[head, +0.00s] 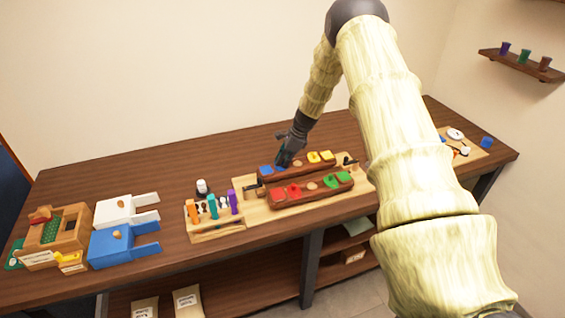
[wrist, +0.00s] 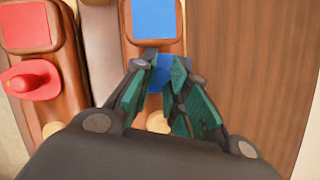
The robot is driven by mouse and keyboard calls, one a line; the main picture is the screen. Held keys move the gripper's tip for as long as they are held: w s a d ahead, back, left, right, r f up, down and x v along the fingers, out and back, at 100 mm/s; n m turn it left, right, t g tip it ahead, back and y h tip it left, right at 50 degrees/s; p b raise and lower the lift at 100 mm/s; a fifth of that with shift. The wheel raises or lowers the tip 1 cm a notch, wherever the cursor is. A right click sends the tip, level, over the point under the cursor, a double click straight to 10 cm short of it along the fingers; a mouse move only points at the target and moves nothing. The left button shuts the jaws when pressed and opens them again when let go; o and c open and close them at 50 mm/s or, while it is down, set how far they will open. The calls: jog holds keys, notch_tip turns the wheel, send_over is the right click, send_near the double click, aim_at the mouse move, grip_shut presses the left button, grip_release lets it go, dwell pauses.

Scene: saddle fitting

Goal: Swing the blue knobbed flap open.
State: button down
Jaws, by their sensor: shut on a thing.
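The blue knobbed flap (wrist: 172,74) lies on the far brown wooden bar (head: 328,167), beside a blue square pad (wrist: 153,18). In the head view the blue pad (head: 265,170) shows at the bar's left end, and the flap is largely hidden behind my gripper (head: 284,160). In the wrist view my gripper (wrist: 160,78) has its fingers on both sides of the blue flap's knob and is shut on it. The fingers hide much of the flap. A pale round disc (wrist: 158,122) shows on the bar beside it.
The near bar carries a red pad (head: 278,194), a red knobbed flap (head: 294,190) and green parts (head: 331,181). Yellow parts (head: 313,157) sit further right on the far bar. A peg rack (head: 211,226) stands left. Bare table (wrist: 250,60) lies beside the far bar.

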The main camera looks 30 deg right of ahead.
jog(key=n+b, duration=0.1)
jog(key=d+n+g+b, duration=0.1)
jog(key=n, duration=0.1)
jog(key=n+b, duration=0.2)
jog(key=shift+w+d+f+g+y, duration=0.3)
jog(key=shift+g+y, duration=0.1)
jog(key=n+b, duration=0.1)
jog(key=n+g+b, duration=0.1)
jog(key=n, duration=0.1)
jog(key=w+d+n+b, duration=0.1)
jog(key=shift+n+g, duration=0.4)
jog(key=n, duration=0.1)
jog(key=n+g+b, duration=0.1)
jog(key=w+n+b, duration=0.1)
jog(key=shift+d+n, duration=0.35)
jog(key=shift+n, duration=0.05)
jog(key=n+b, duration=0.1)
jog(key=n, duration=0.1)
jog(key=w+n+g+h, duration=0.1)
jog(key=n+g+b, duration=0.1)
jog(key=n, duration=0.1)
jog(key=shift+w+r+n+h+b, duration=0.1)
jog(key=shift+w+n+h+b, duration=0.2)
jog(key=shift+h, duration=0.1)
